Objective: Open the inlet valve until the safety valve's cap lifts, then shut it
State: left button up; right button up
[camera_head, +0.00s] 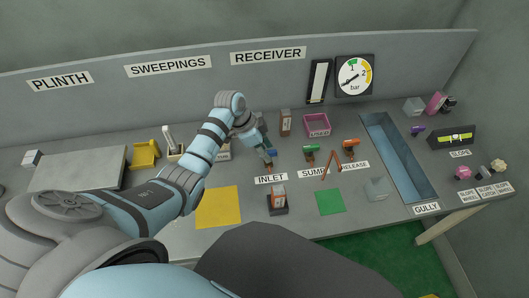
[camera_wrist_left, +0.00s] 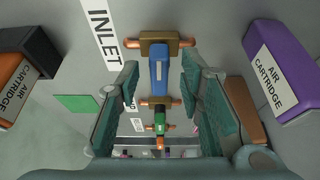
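The inlet valve (camera_head: 271,154) has a blue lever and stands behind the INLET label. In the left wrist view its blue lever (camera_wrist_left: 159,72) lies crosswise to the short copper pipe stubs of its brown body. My left gripper (camera_head: 266,150) is at this valve. In the left wrist view its green-padded fingers (camera_wrist_left: 160,95) are apart, with the lever between them and a gap on each side. The pressure gauge (camera_head: 354,76) hangs on the back wall, its needle pointing to the lower left. I cannot make out the safety valve's cap. My right gripper is not in view.
A green-levered valve (camera_head: 311,151) and an orange-levered valve (camera_head: 350,146) stand to the right.

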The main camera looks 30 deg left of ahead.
pick_arm(q)
jog(key=shift+s, duration=0.1)
jog(key=shift+c, duration=0.6)
grip_shut()
